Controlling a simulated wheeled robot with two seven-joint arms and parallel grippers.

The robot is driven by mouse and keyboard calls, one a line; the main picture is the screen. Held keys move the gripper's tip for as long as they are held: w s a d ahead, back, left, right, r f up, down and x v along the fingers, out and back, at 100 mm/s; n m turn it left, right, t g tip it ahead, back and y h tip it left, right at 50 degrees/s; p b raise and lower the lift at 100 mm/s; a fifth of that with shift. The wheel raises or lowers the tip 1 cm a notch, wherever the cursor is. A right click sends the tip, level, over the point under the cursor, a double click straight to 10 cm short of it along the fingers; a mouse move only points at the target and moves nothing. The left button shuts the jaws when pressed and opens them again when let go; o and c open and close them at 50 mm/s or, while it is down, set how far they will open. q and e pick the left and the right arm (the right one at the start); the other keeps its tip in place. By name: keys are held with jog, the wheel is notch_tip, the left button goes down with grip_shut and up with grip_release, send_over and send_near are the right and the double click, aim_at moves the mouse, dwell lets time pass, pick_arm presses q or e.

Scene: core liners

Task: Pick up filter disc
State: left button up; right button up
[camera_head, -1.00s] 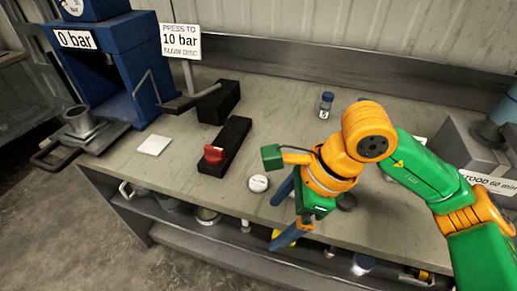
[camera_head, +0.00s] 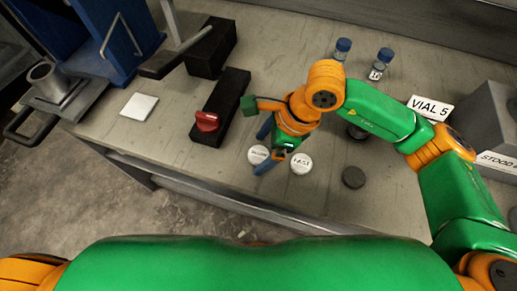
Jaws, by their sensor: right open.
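Two small round white labelled discs lie near the front edge of the bench. The left disc (camera_head: 257,153) has a label too small to read. The right disc (camera_head: 301,163) appears to read "FAST". My right gripper (camera_head: 266,146) is open, its blue fingers apart. It is over or beside the left disc, and one finger partly covers that disc in the picture. I cannot tell its height above the bench or whether it touches the disc. My left gripper is not in view.
A black block with a red knob (camera_head: 206,121) is left of the gripper. A white square plate (camera_head: 139,106) lies further left by the blue press (camera_head: 95,35). A dark disc (camera_head: 353,177) lies right.

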jog(key=shift+s, duration=0.15)
jog(key=c, duration=1.4)
